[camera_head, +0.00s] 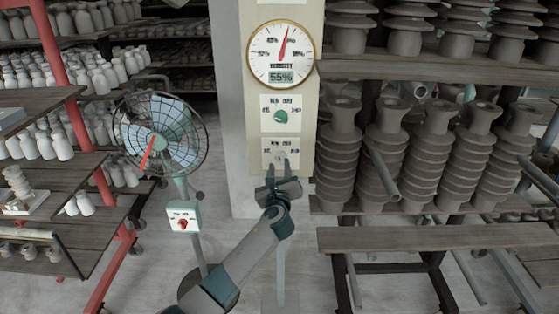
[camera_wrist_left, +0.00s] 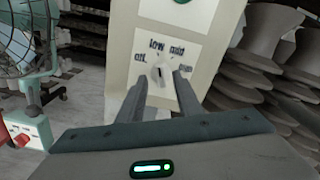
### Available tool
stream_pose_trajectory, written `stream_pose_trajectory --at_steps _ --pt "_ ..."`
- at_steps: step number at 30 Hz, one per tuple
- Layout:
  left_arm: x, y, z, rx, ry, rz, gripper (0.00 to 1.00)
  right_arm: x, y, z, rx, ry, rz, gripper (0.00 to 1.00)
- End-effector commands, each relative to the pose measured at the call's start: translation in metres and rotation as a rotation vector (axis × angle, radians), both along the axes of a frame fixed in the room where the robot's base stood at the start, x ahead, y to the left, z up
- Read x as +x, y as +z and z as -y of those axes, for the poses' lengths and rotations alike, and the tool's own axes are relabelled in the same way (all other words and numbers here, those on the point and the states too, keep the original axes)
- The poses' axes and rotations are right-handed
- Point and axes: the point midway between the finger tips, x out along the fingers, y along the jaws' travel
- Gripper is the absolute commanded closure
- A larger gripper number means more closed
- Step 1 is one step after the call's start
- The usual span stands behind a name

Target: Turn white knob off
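The white knob (camera_wrist_left: 160,75) sits on a label plate with markings around it, including "low" and "mid", low on the cream control column. In the head view the same knob (camera_head: 281,157) is small, at the tips of my left gripper. My left gripper (camera_head: 279,165) reaches up to it from below. In the left wrist view the two fingers of this gripper (camera_wrist_left: 160,88) stand apart, one on each side below the knob, with a gap between them. I cannot tell whether they touch the plate. My right gripper is not in view.
Above the white knob are a green knob (camera_head: 281,117) and a round gauge (camera_head: 281,54) reading 55%. A fan (camera_head: 160,135) with a red-knob box (camera_head: 184,218) stands left. Shelves of ribbed clay pieces (camera_head: 385,150) stand close on the right.

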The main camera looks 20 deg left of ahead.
Motion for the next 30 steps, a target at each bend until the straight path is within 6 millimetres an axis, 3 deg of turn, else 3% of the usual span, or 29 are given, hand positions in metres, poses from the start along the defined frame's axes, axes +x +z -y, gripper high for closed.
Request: stream_pose_trajectory --at_steps 9,23,27,30 --pt "0.033 0.000 -0.010 0.000 0.001 -0.001 0.68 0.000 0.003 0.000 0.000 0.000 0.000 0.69" --pt "0.040 0.000 -0.011 0.000 0.000 -0.001 0.68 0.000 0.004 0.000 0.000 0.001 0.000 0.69" --pt "0.040 0.000 -0.011 0.000 0.000 -0.001 0.97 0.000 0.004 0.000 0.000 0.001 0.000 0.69" --pt "0.040 0.000 -0.011 0.000 0.000 -0.001 1.00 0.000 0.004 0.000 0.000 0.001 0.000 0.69"
